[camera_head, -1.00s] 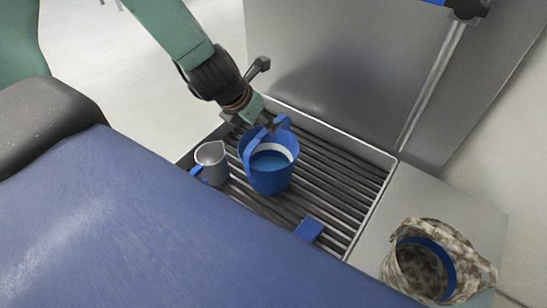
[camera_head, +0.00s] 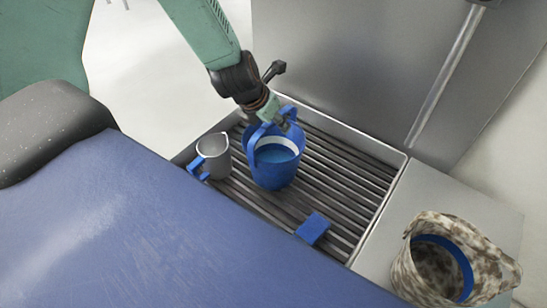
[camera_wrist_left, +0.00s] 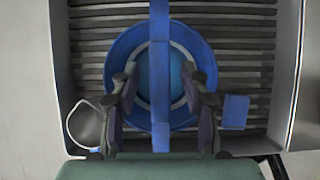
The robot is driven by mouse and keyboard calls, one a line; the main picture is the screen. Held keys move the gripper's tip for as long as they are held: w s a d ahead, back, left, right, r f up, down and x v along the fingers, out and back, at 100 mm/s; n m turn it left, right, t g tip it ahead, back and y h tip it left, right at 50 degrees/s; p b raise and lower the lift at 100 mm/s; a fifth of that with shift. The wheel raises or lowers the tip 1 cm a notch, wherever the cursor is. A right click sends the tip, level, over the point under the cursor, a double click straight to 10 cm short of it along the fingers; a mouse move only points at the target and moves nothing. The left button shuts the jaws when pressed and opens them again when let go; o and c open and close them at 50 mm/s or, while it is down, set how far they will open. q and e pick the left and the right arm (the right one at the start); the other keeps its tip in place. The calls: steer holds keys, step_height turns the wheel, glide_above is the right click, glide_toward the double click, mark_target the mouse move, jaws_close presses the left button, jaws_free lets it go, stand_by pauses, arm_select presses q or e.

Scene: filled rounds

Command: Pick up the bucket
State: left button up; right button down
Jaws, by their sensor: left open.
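The blue bucket (camera_head: 272,170) stands upright on the slatted rack, with blue liquid and a white band inside. Its broad blue handle (camera_head: 262,128) is raised over the opening. My left gripper (camera_head: 281,122) is just above the bucket's rim at the handle. In the left wrist view my left gripper (camera_wrist_left: 160,100) is open, with one finger on each side of the handle (camera_wrist_left: 160,60); a gap shows on both sides. The bucket's rim (camera_wrist_left: 122,48) lies beneath the fingers. My right gripper is not in view.
A grey jug (camera_head: 214,152) with a blue handle stands left of the bucket. A blue block (camera_head: 313,228) lies on the slatted rack (camera_head: 345,190). A stained bucket (camera_head: 408,270) stands on the ledge at right. A steel wall rises behind, and a blue surface (camera_head: 130,240) lies in front.

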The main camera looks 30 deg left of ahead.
arm_select(q)
steer(key=shift+w, duration=0.1)
jaws_close()
stand_by(0.3)
steer(key=shift+r, duration=0.1)
stand_by(0.3)
